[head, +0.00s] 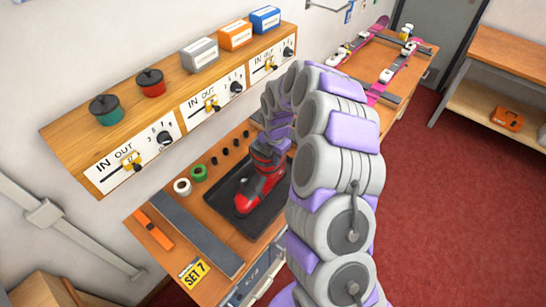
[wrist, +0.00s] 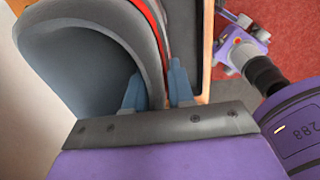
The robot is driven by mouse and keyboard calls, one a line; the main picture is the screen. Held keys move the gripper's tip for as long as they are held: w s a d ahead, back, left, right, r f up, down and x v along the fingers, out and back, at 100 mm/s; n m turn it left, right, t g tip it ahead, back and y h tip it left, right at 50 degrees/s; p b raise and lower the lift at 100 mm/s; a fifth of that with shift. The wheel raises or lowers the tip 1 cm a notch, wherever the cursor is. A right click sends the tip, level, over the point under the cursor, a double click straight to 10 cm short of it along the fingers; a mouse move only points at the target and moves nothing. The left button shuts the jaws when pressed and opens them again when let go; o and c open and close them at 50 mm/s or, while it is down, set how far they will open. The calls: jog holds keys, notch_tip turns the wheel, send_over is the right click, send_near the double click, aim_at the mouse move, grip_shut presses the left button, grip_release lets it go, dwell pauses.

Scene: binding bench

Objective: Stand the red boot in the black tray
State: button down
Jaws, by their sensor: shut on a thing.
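The red boot (head: 262,184) with a dark upper stands upright over the black tray (head: 281,207) in the head view, toe toward the front left. Whether its sole touches the tray floor I cannot tell. My gripper (wrist: 157,88) is shut on the rim of the boot's cuff; the open grey top of the boot (wrist: 85,55) fills the left of the wrist view. In the head view my arm hides most of my gripper and the tray's right part.
Green and white tape rolls (head: 198,173) and small dark pieces lie left of and behind the tray. A long grey bar (head: 195,232) and an orange tool (head: 152,229) lie at the left. A shelf (head: 175,98) with pots and boxes overhangs behind.

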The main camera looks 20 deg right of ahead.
jog(key=c, duration=1)
grip_release()
